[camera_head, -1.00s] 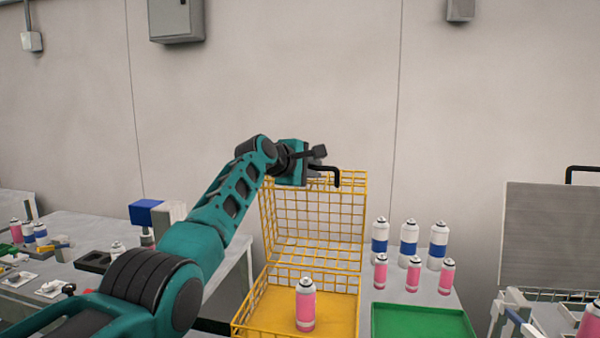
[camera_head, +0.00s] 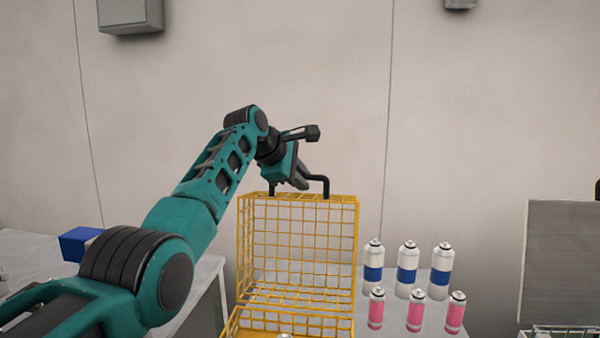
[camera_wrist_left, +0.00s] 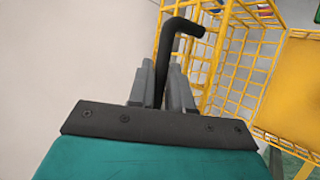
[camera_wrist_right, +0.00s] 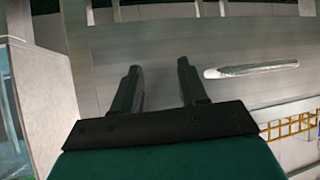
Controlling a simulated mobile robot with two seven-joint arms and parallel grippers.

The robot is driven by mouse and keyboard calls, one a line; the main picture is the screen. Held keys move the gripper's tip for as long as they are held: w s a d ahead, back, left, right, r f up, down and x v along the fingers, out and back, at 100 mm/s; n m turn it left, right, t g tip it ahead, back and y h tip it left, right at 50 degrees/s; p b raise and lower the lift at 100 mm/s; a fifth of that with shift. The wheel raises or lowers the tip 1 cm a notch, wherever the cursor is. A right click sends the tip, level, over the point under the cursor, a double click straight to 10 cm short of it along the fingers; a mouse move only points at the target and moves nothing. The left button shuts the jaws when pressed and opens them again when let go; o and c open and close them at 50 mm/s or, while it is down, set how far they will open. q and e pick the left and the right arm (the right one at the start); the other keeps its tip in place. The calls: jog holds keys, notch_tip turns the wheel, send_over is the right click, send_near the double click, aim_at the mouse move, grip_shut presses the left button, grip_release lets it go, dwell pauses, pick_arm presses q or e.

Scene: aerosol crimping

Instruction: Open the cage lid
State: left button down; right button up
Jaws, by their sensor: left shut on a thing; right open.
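The yellow wire cage lid (camera_head: 297,245) stands raised, close to upright, at the back of the yellow cage (camera_head: 290,328). A black handle (camera_head: 326,183) sits on the lid's top edge. My left gripper (camera_head: 300,182) is shut on this handle. In the left wrist view the fingers (camera_wrist_left: 162,88) clasp the black handle (camera_wrist_left: 178,32), with the yellow mesh to the right. My right gripper (camera_wrist_right: 160,88) is open and empty in its own wrist view; it does not show in the head view.
White cans with blue bands (camera_head: 407,270) and pink cans (camera_head: 415,310) stand on the table right of the cage. A grey panel (camera_head: 562,262) stands at the far right. A blue block (camera_head: 80,243) is at left, partly behind my left arm.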

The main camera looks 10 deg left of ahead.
pick_arm(q)
jog(key=shift+w+f, duration=0.1)
jog(key=shift+f, duration=0.05)
dwell(0.3)
jog(key=c, duration=1.1)
grip_release()
jog(key=shift+a+r, duration=0.1)
jog(key=shift+r, duration=0.1)
jog(key=shift+s+a+r, duration=0.1)
jog(key=shift+s, duration=0.15)
jog(key=b+v, duration=0.2)
jog(key=v, duration=1)
jog(key=shift+r+b, duration=0.15)
jog(key=shift+b, duration=0.25)
